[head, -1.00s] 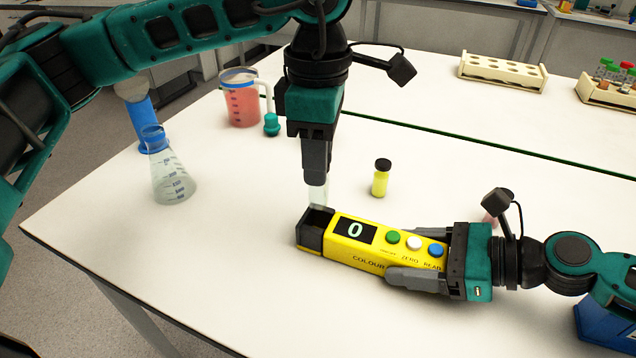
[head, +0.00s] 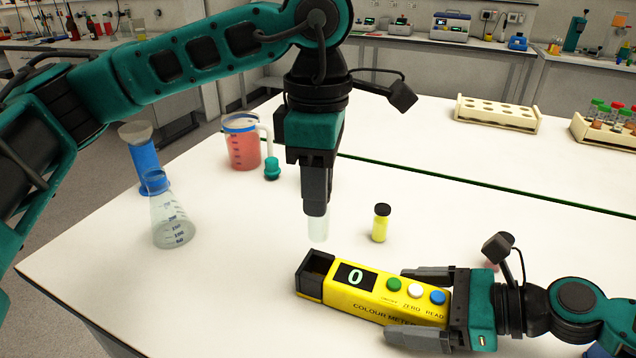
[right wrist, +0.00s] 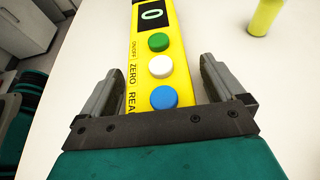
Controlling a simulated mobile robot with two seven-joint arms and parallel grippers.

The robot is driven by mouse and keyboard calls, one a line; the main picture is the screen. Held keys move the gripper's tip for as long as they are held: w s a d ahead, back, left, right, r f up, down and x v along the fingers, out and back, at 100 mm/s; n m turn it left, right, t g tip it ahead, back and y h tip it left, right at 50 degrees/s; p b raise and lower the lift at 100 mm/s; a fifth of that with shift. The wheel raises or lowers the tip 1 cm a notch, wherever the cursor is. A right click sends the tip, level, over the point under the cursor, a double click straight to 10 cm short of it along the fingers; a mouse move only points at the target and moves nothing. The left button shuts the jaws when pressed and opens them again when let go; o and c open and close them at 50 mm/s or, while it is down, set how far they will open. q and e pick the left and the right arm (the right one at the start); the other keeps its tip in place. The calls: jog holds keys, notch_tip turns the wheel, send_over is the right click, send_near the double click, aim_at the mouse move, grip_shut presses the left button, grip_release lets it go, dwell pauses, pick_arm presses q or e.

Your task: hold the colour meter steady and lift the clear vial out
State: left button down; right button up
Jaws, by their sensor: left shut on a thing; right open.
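The yellow colour meter (head: 372,293) lies on the white table, its display reading 0 and its black well (head: 315,268) empty at the left end. My left gripper (head: 317,212) is shut on the clear vial (head: 318,230) and holds it upright, clear of the well. The vial's top is hidden between the fingers. My right gripper (head: 425,306) is open around the button end of the meter. In the right wrist view its fingers (right wrist: 160,90) stand on both sides of the meter (right wrist: 152,45) with gaps.
A yellow capped vial (head: 381,224) stands behind the meter. A conical flask (head: 171,222), a jug of red liquid (head: 243,148) and a teal stopper (head: 272,168) stand to the left. A cream rack (head: 497,117) and a rack of tubes (head: 590,134) are at the back right.

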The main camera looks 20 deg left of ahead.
jog(key=shift+d, duration=0.1)
jog(key=v, duration=1.1)
jog(key=shift+d+r, duration=0.15)
jog(key=shift+d, duration=0.25)
